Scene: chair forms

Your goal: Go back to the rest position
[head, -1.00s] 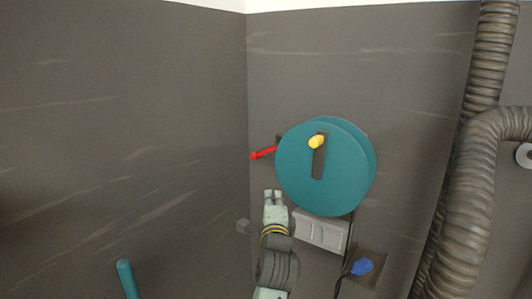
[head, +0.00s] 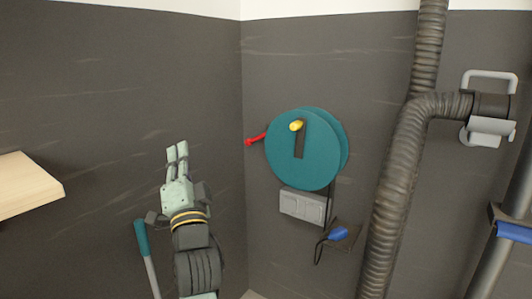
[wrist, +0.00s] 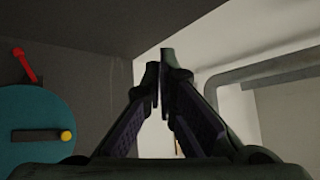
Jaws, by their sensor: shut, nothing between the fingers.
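My gripper (head: 177,152) is in the head view, left of centre, pointing up with its two pale green fingers close together. It is shut and empty, in front of the dark left wall and apart from everything. In the wrist view my gripper (wrist: 160,72) shows as two dark fingers meeting near the middle. A teal reel (head: 303,165) with a yellow knob (head: 296,126) hangs on the wall to its right. The reel also shows at the left edge of the wrist view (wrist: 30,112).
A red lever (head: 256,139) juts out beside the reel. A grey socket box (head: 302,206) and a blue plug (head: 338,233) sit below it. A ribbed hose (head: 396,170) runs down at the right. A wooden board (head: 25,185) and a teal-handled bar (head: 142,240) are at the left.

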